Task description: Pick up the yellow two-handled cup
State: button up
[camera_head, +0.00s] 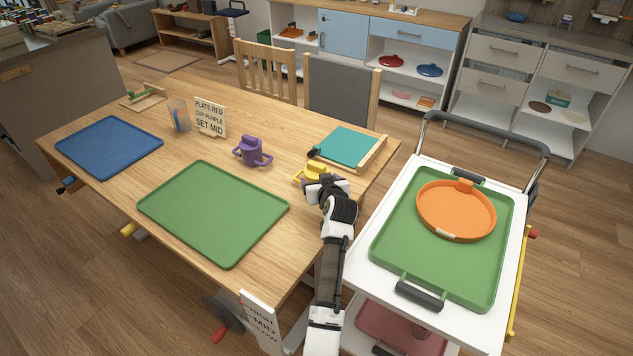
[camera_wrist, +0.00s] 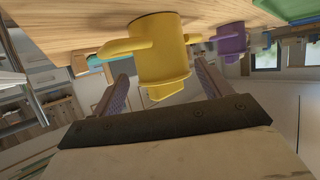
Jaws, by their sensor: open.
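The yellow two-handled cup (camera_head: 313,174) stands on the wooden table near its right edge in the head view, partly hidden by my gripper. In the wrist view the yellow cup (camera_wrist: 160,52) appears upside down, with a handle reaching out to the left. My gripper (camera_head: 322,183) is at the cup. Its two fingers (camera_wrist: 160,88) are spread apart, one on each side of the cup's lower part in the picture. I cannot tell whether either finger touches the cup.
A purple cup (camera_head: 253,152) stands to the left of the yellow one, and a teal board (camera_head: 347,146) lies behind it. A green mat (camera_head: 213,211) and a blue mat (camera_head: 109,146) lie on the table. A cart (camera_head: 514,258) stands to the right with an orange plate (camera_head: 456,212).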

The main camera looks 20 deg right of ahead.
aim_at(294, 178)
jog(key=shift+p+x, duration=0.95)
jog(key=shift+x, duration=1.65)
jog(key=shift+a, duration=0.15)
jog(key=shift+r, duration=0.1)
jog(key=c, duration=1.1)
jog(key=shift+o, duration=0.2)
